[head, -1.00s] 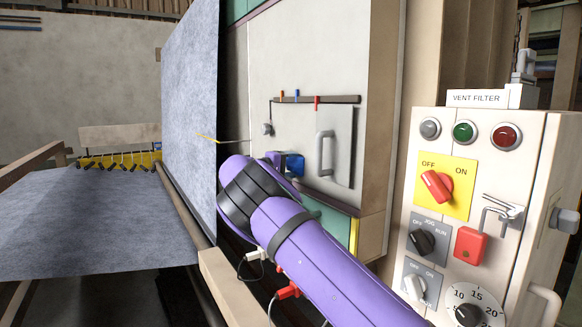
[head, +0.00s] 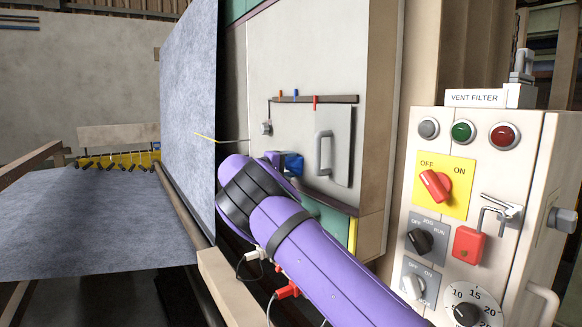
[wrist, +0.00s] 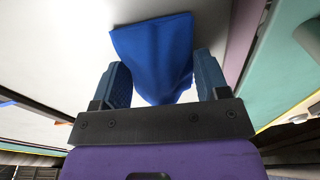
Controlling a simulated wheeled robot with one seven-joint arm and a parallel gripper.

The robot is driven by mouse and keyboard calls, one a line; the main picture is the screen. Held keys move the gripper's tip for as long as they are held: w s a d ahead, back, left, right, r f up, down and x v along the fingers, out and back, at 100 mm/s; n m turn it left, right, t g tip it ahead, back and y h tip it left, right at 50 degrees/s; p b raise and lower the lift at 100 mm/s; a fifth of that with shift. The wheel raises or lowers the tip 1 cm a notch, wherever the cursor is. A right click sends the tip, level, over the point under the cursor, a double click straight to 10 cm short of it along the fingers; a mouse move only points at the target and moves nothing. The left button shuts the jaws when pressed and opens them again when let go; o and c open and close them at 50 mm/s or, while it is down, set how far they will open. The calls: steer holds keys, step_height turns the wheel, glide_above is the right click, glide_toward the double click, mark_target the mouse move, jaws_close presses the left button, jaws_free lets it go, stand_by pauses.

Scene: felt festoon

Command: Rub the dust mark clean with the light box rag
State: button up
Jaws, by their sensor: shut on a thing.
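A blue rag (wrist: 155,50) is held between the two fingers of my gripper (wrist: 162,82) in the wrist view. The rag spreads out ahead of the fingertips against a pale panel surface. In the head view the rag (head: 293,164) shows as a small blue patch in front of the pale upright panel (head: 280,60), left of a grey handle. My purple arm hides most of the gripper there. I cannot tell whether the rag touches the panel. No dust mark can be made out; the rag or my arm may cover it.
A grey door handle (head: 323,153) sticks out right of the rag. A dark rail (head: 330,99) with coloured clips runs above it. The control box (head: 475,190) with switches stands close on the right. A grey felt sheet (head: 188,110) hangs on the left.

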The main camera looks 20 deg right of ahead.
steer(key=shift+s+d, duration=0.2)
steer(key=shift+s, duration=0.35)
steer(key=shift+s+d, duration=0.15)
steer(key=shift+s, duration=0.4)
steer(key=shift+w+a, duration=0.1)
steer(key=shift+w, duration=0.5)
steer(key=shift+a, duration=0.1)
steer(key=shift+w+v, duration=0.1)
steer(key=shift+v, duration=1.6)
steer(key=shift+w+v, duration=0.15)
steer(key=shift+v, duration=1.55)
steer(key=shift+a+f, duration=0.15)
steer(key=shift+f, duration=0.05)
steer(key=w+h, duration=0.1)
steer(key=w, duration=0.5)
steer(key=shift+a+r, duration=0.4)
steer(key=shift+r, duration=0.05)
steer(key=shift+w+d, duration=0.1)
steer(key=shift+d, duration=0.05)
